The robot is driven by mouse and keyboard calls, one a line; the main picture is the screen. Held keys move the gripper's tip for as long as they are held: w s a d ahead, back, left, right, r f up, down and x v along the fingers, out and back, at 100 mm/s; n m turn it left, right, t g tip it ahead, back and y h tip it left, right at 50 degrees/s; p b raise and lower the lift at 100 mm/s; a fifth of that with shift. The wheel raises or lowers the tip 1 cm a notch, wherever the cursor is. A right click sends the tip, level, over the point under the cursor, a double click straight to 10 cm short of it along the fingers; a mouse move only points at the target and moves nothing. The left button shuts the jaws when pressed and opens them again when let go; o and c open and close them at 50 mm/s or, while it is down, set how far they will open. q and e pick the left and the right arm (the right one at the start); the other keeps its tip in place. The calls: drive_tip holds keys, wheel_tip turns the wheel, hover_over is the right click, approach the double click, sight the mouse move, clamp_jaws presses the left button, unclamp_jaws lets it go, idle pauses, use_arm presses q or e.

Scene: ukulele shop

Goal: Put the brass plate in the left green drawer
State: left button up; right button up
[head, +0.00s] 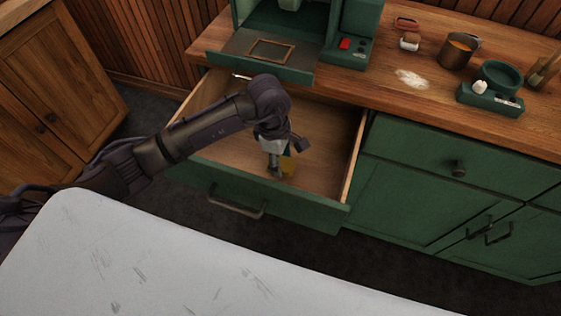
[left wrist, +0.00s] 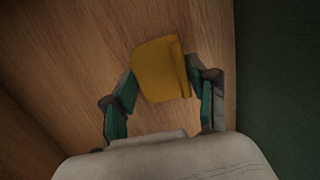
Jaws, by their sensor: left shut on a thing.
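The left green drawer (head: 300,210) is pulled open, with a bare wooden inside. My left gripper (head: 276,168) is down inside it, near the drawer's front panel, pointing downward. It is shut on the brass plate (head: 288,166), a small yellow piece partly hidden by the fingers. In the left wrist view the brass plate (left wrist: 158,68) shows between the fingertips (left wrist: 160,88), over the drawer's wooden bottom (left wrist: 60,60). I cannot tell whether the plate touches the bottom. My right gripper is not in view.
A green machine (head: 262,55) stands on the wooden counter (head: 388,88) above the drawer's back. A copper mug (head: 457,53) and a green tray (head: 491,98) are further right on the counter. A shut green drawer (head: 425,150) adjoins on the right.

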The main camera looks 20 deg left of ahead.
use_arm(q)
wheel_tip(320, 180, down, 2)
drive_tip(key=shift+f, duration=0.15)
drive_tip(key=shift+f, duration=0.2)
drive_tip(key=o, duration=1)
drive_tip(key=shift+o, duration=1.4)
drive_tip(key=shift+r, duration=0.1)
